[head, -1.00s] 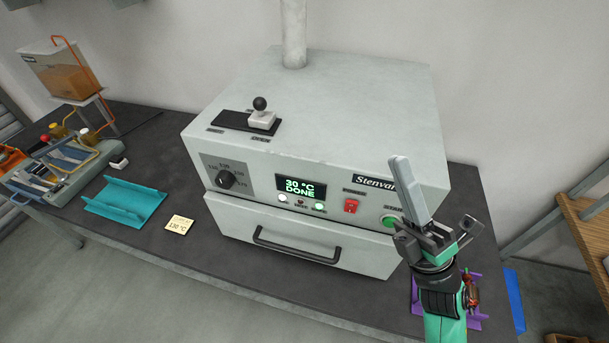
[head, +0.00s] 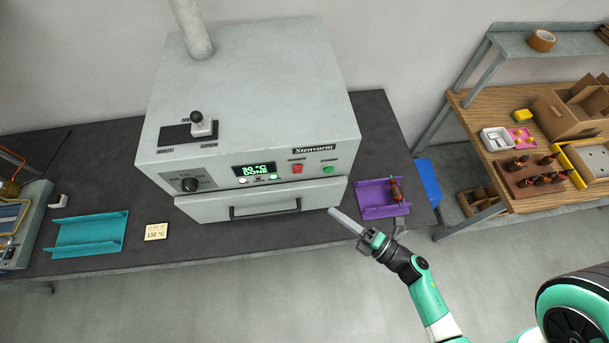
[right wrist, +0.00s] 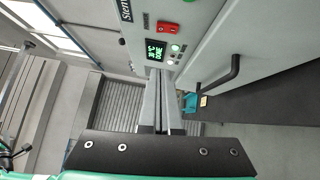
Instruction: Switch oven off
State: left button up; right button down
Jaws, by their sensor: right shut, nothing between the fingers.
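The oven (head: 250,90) is a grey box on the dark bench, with its drawer front closed. Its display (head: 254,170) reads 30 °C DONE in green. The red power switch (head: 297,169) sits right of the display, beside a green button (head: 328,169). The red switch also shows in the right wrist view (right wrist: 170,28). A dial (head: 189,185) is at the panel's left, and a black-knobbed lever (head: 199,122) stands on top. My right gripper (head: 334,213) is shut and empty, in front of the drawer's right end, apart from the panel. My left gripper is out of view.
A purple tray (head: 370,209) holding an armature (head: 396,190) is right of the oven. A teal tray (head: 88,236) and a 130 °C note (head: 156,232) lie left. A wooden-topped shelf (head: 480,140) with boxes stands right. The floor in front is clear.

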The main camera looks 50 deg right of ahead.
send_near(294, 169)
jog(key=w+a, duration=0.3)
jog(key=w+d, duration=0.1)
jog(key=w+d+p, duration=0.1)
jog(key=w, duration=0.1)
jog(key=shift+d+r, duration=0.1)
jog(key=shift+d, duration=0.2)
jog(key=shift+w+d+r, duration=0.15)
jog(key=shift+w+d, duration=0.05)
jog(key=shift+w, duration=0.05)
jog(key=shift+a, duration=0.1)
